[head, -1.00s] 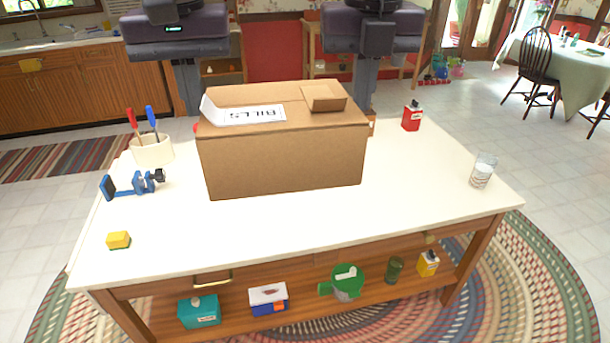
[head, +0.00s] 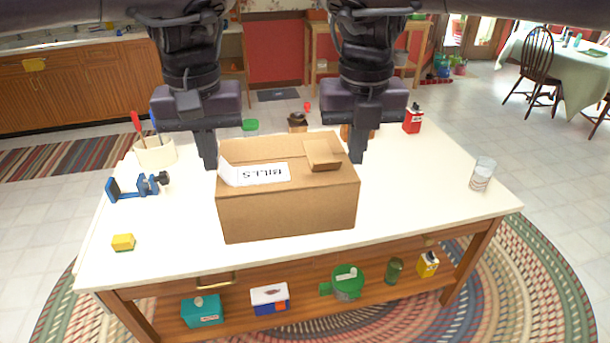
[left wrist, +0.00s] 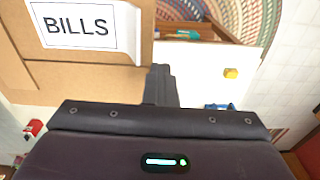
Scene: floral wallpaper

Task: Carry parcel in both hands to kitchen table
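The parcel, a brown cardboard box (head: 288,213) with a "BILLS" label and a small raised flap, is at the middle of the white-topped table (head: 410,190). I cannot tell if its underside touches the top. My left gripper (head: 208,160) points down beside the parcel's left end, near its back edge. My right gripper (head: 357,150) points down at the right end. Each shows as one narrow bar, fingers together, with nothing between them. In the left wrist view the left fingers (left wrist: 161,80) are right beside the parcel (left wrist: 80,80); contact is unclear.
On the table's left are a yellow block (head: 123,242), a blue clamp (head: 135,187) and a utensil pot (head: 155,151). A red bottle (head: 412,120) and a glass (head: 482,174) stand right. A brown jar (head: 297,122) is behind the parcel. The table's right half is mostly clear.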

